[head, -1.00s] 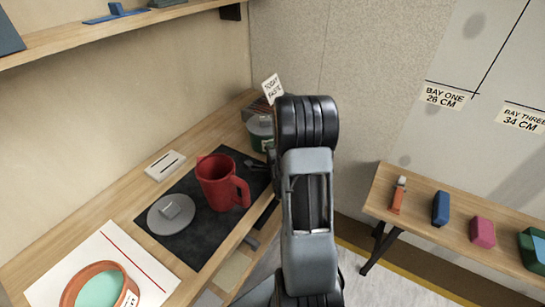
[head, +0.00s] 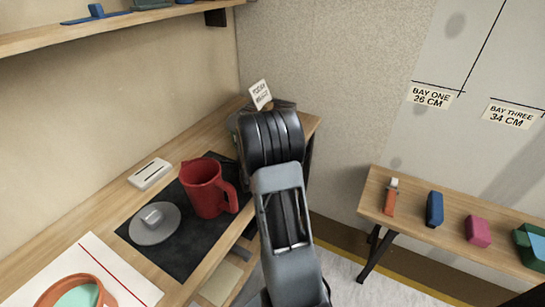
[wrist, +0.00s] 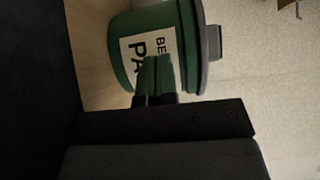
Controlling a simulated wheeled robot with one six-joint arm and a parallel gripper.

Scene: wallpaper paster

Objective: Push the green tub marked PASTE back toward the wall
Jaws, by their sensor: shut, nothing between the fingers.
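The green tub (wrist: 125,40) fills the upper part of the wrist view, where it appears turned on its side. It has a dark lid (wrist: 210,45) and a white label (wrist: 165,42) whose letters begin "PA". My gripper (wrist: 155,65) is shut and empty, with its fingertips in front of the label. They overlap it in the picture; I cannot tell whether they touch. In the head view my arm covers the far end of the bench and hides the tub almost completely; my fingers are hidden there too.
A red jug (head: 204,190) and a grey round lid (head: 155,223) sit on a dark mat (head: 190,255) near my arm. A white box (head: 150,173) lies by the left wall. A small card (head: 260,94) stands in the back corner. A second bench (head: 400,232) is at right.

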